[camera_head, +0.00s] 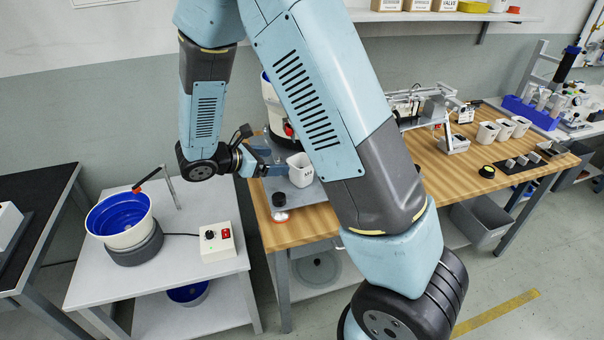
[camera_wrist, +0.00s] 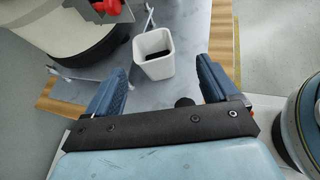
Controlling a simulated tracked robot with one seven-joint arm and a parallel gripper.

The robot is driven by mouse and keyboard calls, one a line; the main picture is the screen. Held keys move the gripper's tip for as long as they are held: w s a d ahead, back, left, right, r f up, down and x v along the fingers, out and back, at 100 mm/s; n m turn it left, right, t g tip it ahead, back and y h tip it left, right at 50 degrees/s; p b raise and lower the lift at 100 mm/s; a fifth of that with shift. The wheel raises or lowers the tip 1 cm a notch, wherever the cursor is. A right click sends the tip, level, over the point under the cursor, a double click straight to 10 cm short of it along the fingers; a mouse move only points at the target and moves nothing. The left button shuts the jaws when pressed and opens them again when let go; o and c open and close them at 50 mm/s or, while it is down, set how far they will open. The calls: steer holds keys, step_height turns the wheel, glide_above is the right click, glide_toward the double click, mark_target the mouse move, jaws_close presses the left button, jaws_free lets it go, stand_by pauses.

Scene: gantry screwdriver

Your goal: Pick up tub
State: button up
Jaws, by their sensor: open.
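A white tub (camera_head: 300,172) stands upright on a grey plate at the left end of the wooden bench. In the wrist view the tub (camera_wrist: 153,57) shows its open top and a dark patch inside; it lies just beyond the fingertips, in line with the gap between them. My gripper (camera_wrist: 160,82) is open and empty, with one blue finger at each side. In the head view my gripper (camera_head: 279,168) is at the left of the tub, close to it; whether a finger touches it I cannot tell. My own arm hides part of the bench.
A large white bowl-shaped machine (camera_wrist: 68,28) stands close beyond the left finger. A black knob (camera_head: 279,199) is on the plate's near side. Several similar white tubs (camera_head: 487,133) stand farther right on the bench. A blue-lined bowl feeder (camera_head: 122,217) and control box (camera_head: 217,241) stand on the left table.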

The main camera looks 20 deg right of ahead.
steer(key=a+f+n, duration=0.1)
steer(key=f, duration=0.1)
glide_toward(309, 162)
steer(key=shift+t, duration=0.4)
steer(key=x, duration=0.7)
steer(key=shift+s+a+f, duration=0.15)
steer(key=shift+s+f, duration=0.1)
steer(key=shift+f, duration=0.05)
steer(key=c, duration=1.1)
steer(key=shift+r, duration=0.1)
